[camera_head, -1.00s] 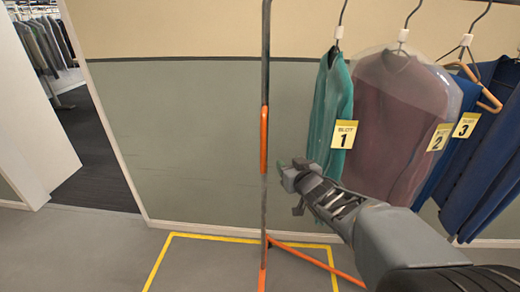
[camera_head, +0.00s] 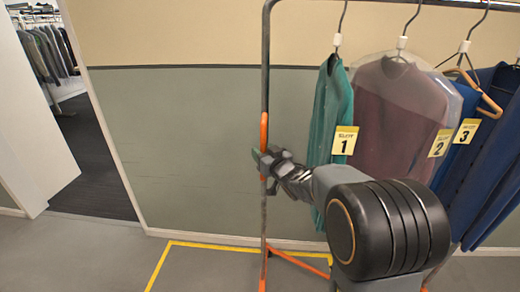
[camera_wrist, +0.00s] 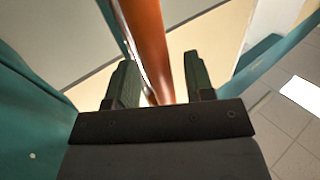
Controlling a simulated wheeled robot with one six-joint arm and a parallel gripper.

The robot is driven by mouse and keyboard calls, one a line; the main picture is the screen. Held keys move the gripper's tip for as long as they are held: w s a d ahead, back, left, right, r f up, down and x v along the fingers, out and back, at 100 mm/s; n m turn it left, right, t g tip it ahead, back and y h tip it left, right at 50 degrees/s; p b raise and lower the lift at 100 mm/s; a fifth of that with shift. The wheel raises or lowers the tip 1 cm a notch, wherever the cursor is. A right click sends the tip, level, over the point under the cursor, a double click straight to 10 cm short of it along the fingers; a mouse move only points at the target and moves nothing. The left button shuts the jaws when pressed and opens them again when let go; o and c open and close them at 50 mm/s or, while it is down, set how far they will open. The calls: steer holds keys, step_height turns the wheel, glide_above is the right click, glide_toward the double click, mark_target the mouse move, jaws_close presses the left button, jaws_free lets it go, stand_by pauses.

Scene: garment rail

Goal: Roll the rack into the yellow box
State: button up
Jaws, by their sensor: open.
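The rack (camera_head: 266,90) is a dark upright post with an orange grip section (camera_head: 263,135), a top rail and an orange foot (camera_head: 298,262). My gripper (camera_head: 264,165) is at the post, near the lower end of the orange section. In the wrist view my gripper (camera_wrist: 160,90) is open, with the orange post (camera_wrist: 150,45) between or just beyond its two fingers; contact cannot be told. The yellow box (camera_head: 205,244) is a taped outline on the floor, seen behind and left of the post's base. My arm hides part of the rack's lower right.
A green garment (camera_head: 328,120), a plastic-covered mauve one (camera_head: 395,110) and blue ones (camera_head: 490,150) hang from the rail with numbered tags. A wall (camera_head: 180,130) stands close behind. A doorway to more clothes (camera_head: 45,45) opens at the left. Floor at the left front is clear.

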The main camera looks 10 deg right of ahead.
steer(key=shift+x, duration=1.15)
jaws_close()
